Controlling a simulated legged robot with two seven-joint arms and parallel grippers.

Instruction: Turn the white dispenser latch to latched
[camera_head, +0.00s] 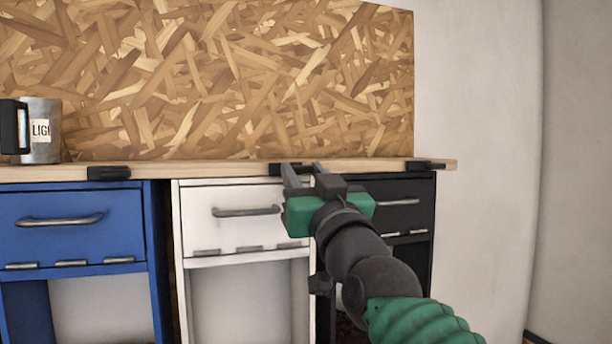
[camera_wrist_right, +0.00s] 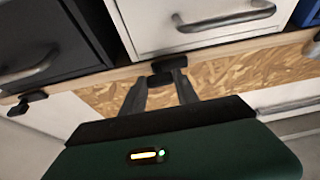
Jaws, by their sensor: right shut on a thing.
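The white dispenser (camera_head: 230,217) stands in the middle of the head view, between a blue and a black one; its front shows at the top of the right wrist view (camera_wrist_right: 190,22). Its small black latch (camera_head: 283,169) sits on the front edge of the wooden board just above it. My right gripper (camera_head: 304,173) reaches the latch from the front right. In the right wrist view its two fingers (camera_wrist_right: 160,81) are on either side of the black latch part (camera_wrist_right: 168,65), shut on it. The fingers hide part of the latch, so I cannot tell its turn exactly. My left gripper is out of view.
The blue dispenser (camera_head: 75,225) has its own black latch (camera_head: 108,173), and the black dispenser (camera_head: 408,222) has one too (camera_head: 425,165). A metal container with a label (camera_head: 42,145) stands on the wooden board (camera_head: 220,169) at left. A chipboard panel (camera_head: 230,80) rises behind.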

